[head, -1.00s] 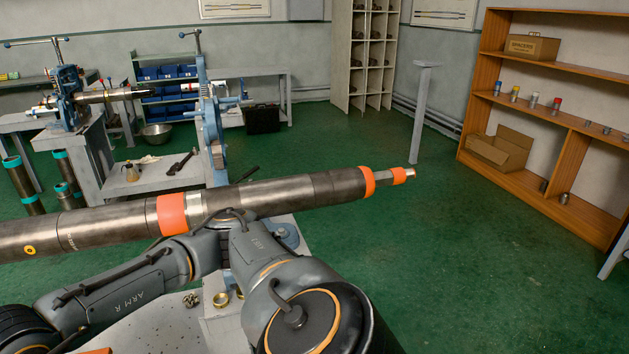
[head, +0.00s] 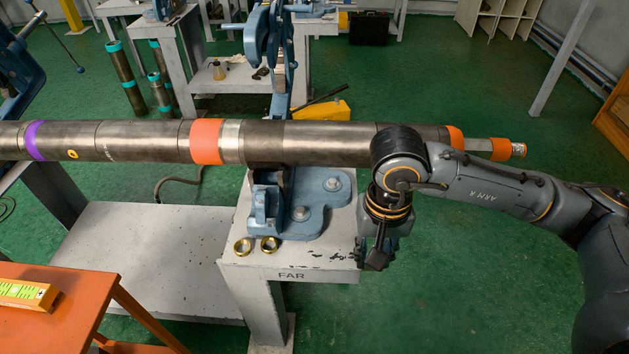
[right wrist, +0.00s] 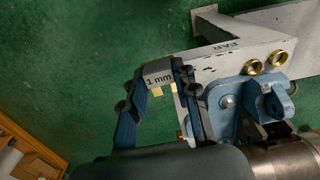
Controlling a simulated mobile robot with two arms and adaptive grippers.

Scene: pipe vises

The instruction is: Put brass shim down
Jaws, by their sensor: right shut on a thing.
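My right gripper (head: 376,258) hangs pointing down at the right edge of the grey stand marked FAR (head: 318,275). In the right wrist view the fingers (right wrist: 159,88) are shut on the shim (right wrist: 158,74), a small piece with a grey face marked "1 mm" and brass-coloured parts below it. The shim appears near the stand's end; I cannot tell whether it touches the stand. In the head view the shim is hidden by the gripper. My left gripper is not in view.
Two brass rings (head: 256,245) lie on the stand's front corner, beside the blue vise base (head: 305,210). A long dark pipe (head: 310,143) with orange bands passes above the stand. An orange table (head: 60,325) with a yellow level (head: 28,294) is at lower left.

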